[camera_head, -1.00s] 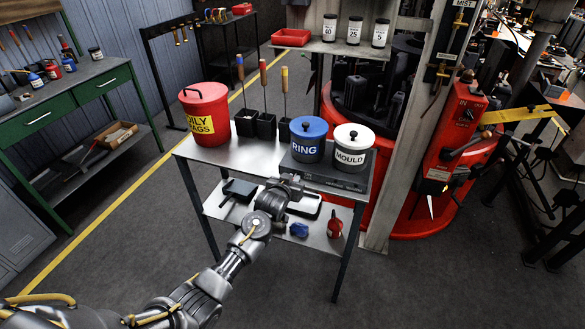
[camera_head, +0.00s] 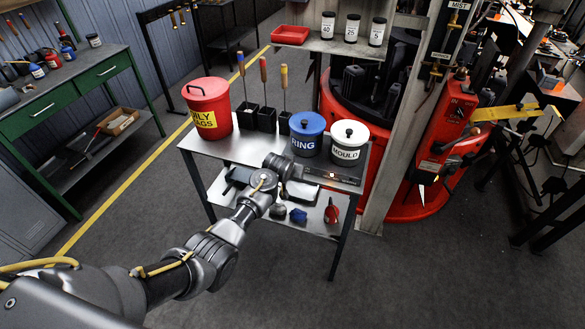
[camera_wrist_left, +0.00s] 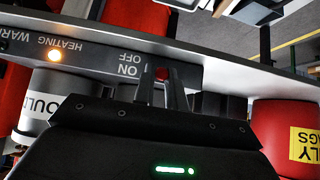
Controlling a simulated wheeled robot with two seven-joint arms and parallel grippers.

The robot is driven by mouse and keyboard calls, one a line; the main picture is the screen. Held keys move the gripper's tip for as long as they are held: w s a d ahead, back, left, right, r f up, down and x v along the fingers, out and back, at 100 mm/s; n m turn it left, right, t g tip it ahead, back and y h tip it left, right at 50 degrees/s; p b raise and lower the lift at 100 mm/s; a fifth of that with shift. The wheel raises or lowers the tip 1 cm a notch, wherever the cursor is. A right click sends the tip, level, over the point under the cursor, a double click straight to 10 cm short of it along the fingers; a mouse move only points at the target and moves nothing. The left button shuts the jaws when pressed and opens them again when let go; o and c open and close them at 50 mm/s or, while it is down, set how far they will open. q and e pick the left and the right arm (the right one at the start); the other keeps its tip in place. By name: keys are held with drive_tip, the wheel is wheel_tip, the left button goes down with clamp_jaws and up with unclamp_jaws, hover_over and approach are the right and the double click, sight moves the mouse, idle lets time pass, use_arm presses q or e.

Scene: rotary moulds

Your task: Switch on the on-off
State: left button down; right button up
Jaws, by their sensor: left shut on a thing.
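The on-off switch (camera_wrist_left: 162,73) is a small red part next to the ON and OFF lettering on the dark front panel (camera_wrist_left: 92,63) of the heater. In the left wrist view, which is upside down, my left gripper (camera_wrist_left: 160,88) has its two dark fingers closed around this switch. The HEATING lamp (camera_wrist_left: 54,56) on the same panel glows orange. In the head view my left gripper (camera_head: 287,165) is at the heater's front edge and hides the switch. My right gripper is not in view.
The blue RING pot (camera_head: 307,134) and white MOULD pot (camera_head: 349,142) stand on the heater. A red OILY RAGS bin (camera_head: 207,107) and tools in dark holders (camera_head: 266,118) are to the left. A lower shelf (camera_head: 330,190) holds small items.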

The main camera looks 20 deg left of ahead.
use_arm(q)
drive_tip(key=c, duration=1.4)
unclamp_jaws()
drive_tip(key=shift+c, duration=0.2)
drive_tip(key=shift+s+r, duration=0.1)
drive_tip(key=b+v, duration=0.1)
drive_tip(key=v, duration=0.9)
drive_tip(key=shift+s+r, duration=0.2)
drive_tip(key=shift+s, duration=0.05)
drive_tip(key=shift+w, duration=0.1)
